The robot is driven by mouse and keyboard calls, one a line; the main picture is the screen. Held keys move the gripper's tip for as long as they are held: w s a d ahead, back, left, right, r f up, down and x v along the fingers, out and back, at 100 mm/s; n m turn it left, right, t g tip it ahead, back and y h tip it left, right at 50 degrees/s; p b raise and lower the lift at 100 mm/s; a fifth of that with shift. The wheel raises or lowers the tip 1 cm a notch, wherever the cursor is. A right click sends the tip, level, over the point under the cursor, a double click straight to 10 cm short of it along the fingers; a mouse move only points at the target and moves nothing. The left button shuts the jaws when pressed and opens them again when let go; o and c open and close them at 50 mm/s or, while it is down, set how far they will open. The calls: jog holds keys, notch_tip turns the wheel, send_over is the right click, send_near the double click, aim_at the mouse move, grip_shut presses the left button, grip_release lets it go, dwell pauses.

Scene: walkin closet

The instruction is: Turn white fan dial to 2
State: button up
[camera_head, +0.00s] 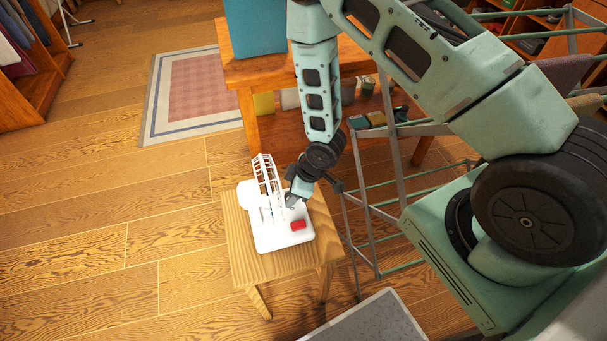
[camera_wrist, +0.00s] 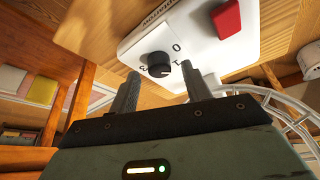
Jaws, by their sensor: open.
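The white fan (camera_head: 262,232) stands on a small wooden stool, with its white wire cage at the back of its base. In the wrist view, its black round dial (camera_wrist: 158,64) sits on the white base among printed marks; 0, 1 and 3 show, and I cannot make out the 2. I cannot tell for sure where the dial points. My gripper (camera_wrist: 160,72) is open, with its two fingertips either side of the dial in the picture; contact cannot be told. In the head view my gripper (camera_head: 293,198) is over the fan base and hides the dial.
A red block-like part (camera_wrist: 228,18) is on the fan base beside the dial. The wooden stool (camera_head: 240,255) has little bare top around the fan. A metal rack (camera_head: 365,225) stands close on the right, and a wooden table (camera_head: 250,75) behind. Floor to the left is clear.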

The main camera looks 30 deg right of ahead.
jog(key=v, duration=1.6)
jog(key=shift+r, duration=0.2)
jog(key=shift+f, duration=0.1)
